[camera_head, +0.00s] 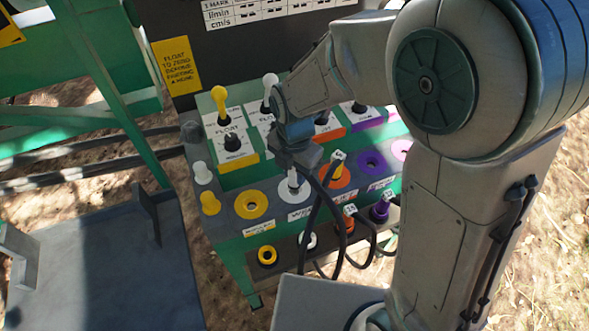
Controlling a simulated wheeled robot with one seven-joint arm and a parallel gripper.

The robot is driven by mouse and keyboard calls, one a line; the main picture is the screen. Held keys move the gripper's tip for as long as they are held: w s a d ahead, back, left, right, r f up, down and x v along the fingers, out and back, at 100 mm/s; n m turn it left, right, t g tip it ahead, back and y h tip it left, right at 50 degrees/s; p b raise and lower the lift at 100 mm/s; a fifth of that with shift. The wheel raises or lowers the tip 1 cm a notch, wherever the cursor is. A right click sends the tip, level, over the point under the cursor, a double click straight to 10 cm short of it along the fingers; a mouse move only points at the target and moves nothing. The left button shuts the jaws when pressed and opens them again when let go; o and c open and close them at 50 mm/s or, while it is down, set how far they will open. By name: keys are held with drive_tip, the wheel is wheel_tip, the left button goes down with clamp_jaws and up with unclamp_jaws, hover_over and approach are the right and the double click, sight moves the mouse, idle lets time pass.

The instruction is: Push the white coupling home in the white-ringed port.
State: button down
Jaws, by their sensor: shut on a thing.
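My gripper (294,165) points down over the sloped port panel and is shut on the white coupling (294,180). Only a small part of the coupling shows below the fingers. The coupling's lower end is at the white-ringed port (283,196), roughly upright over its middle. The white ring shows around it, mostly on the left side. The gripper and coupling hide the port's hole, so I cannot tell how deep the coupling sits.
A yellow-ringed port (251,205) is left of it, and a purple-ringed port (371,163) farther right. Black hoses (312,222) hang close on the right. A yellow lever (220,101) and a white lever (270,84) rise behind.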

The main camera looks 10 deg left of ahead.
drive_tip(key=shift+s+f+b, duration=0.1)
drive_tip(key=shift+f+b, duration=0.9)
drive_tip(key=shift+f, duration=0.3)
idle(3.9)
drive_tip(key=c, duration=0.7)
unclamp_jaws()
drive_tip(key=shift+r, duration=0.1)
drive_tip(key=shift+r+p, duration=2.9)
drive_tip(key=shift+r, duration=0.6)
